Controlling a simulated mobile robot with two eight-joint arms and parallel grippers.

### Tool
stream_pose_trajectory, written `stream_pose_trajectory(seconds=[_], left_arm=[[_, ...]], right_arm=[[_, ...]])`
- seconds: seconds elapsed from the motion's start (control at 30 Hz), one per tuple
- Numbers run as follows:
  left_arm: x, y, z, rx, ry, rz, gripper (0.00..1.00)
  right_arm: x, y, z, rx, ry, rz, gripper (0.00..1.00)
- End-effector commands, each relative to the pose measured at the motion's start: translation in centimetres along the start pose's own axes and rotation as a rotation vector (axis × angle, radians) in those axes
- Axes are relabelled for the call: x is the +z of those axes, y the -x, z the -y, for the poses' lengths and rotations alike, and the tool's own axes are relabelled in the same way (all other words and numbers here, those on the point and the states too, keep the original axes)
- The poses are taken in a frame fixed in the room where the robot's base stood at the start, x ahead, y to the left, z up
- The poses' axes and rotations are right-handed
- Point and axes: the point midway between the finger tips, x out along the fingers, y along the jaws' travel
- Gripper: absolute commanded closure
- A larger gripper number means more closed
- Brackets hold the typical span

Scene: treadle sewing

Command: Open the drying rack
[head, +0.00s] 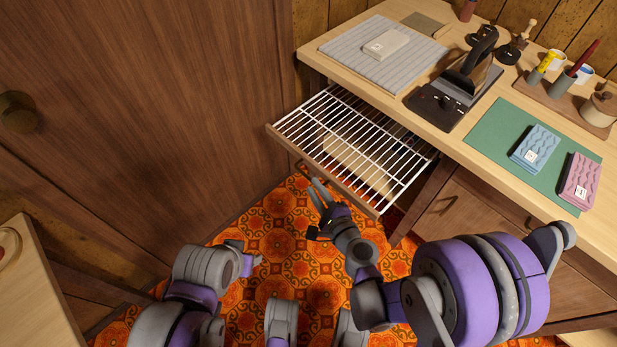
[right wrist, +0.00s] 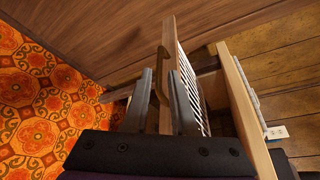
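The drying rack (head: 352,143) is a white wire grid in a wooden pull-out frame under the counter, and it stands out from the counter. Its front board (head: 335,178) faces the floor area. In the right wrist view, a brass-coloured handle (right wrist: 163,78) is on the board.
A large wooden door or panel (head: 150,100) stands left of the rack. The counter (head: 440,145) above holds a grey striped mat (head: 385,50), a dark iron-like tool (head: 465,80) and a green mat (head: 500,135) with knitted pieces. Orange patterned floor (head: 290,235) lies open before the rack.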

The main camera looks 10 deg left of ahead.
Motion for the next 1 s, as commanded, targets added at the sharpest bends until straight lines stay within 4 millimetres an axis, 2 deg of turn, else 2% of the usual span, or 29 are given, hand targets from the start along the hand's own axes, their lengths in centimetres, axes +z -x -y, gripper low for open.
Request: stream_pose_trajectory(seconds=[0.1,0.3,1.0], left_arm=[[-0.1,0.3,0.0,0.0,0.0,-0.001,0.5],[-0.1,0.3,0.0,0.0,0.0,-0.001,0.5],[-0.1,0.4,0.0,0.0,0.0,-0.001,0.5]], right_arm=[[0.0,2.3,0.1,0.0,0.0,0.0,0.75],[0.0,4.3,0.0,0.0,0.0,0.0,0.75],[0.1,4.7,0.2,0.009,0.026,0.002,0.75]])
